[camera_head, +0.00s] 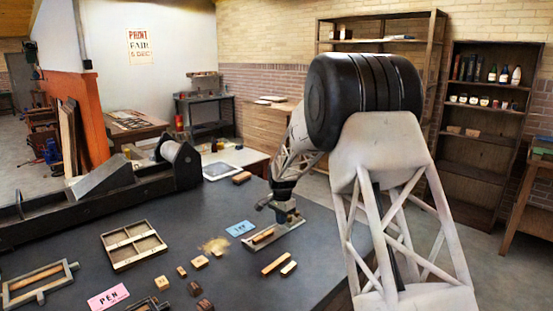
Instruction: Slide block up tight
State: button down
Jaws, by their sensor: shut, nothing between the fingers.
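A small metal holder (283,236) lies on the dark table in the middle of the view, with a wooden block (262,236) in it toward its left end. My gripper (289,219) is shut with nothing between its fingers. It points down at the right part of the holder, to the right of the block. The gripper and wrist hide part of the holder. I cannot tell whether the fingertips touch the block or the holder, or whether there is a gap beside the block.
A blue card (241,228) lies left of the holder, and two wooden strips (275,264) lie in front. Several small blocks (200,262), a divided tray (118,247), a pink card (108,297) and a frame (38,283) lie left. A press (105,187) stands at the back left.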

jog(key=shift+f, duration=0.15)
jog(key=shift+w+d+f, duration=0.1)
jog(key=shift+w+d, duration=2.7)
jog(key=shift+d, duration=0.15)
jog(key=c, duration=1.8)
grip_release()
jog(key=o, duration=0.9)
jog(key=shift+w+r, duration=0.1)
jog(key=shift+r, duration=3.6)
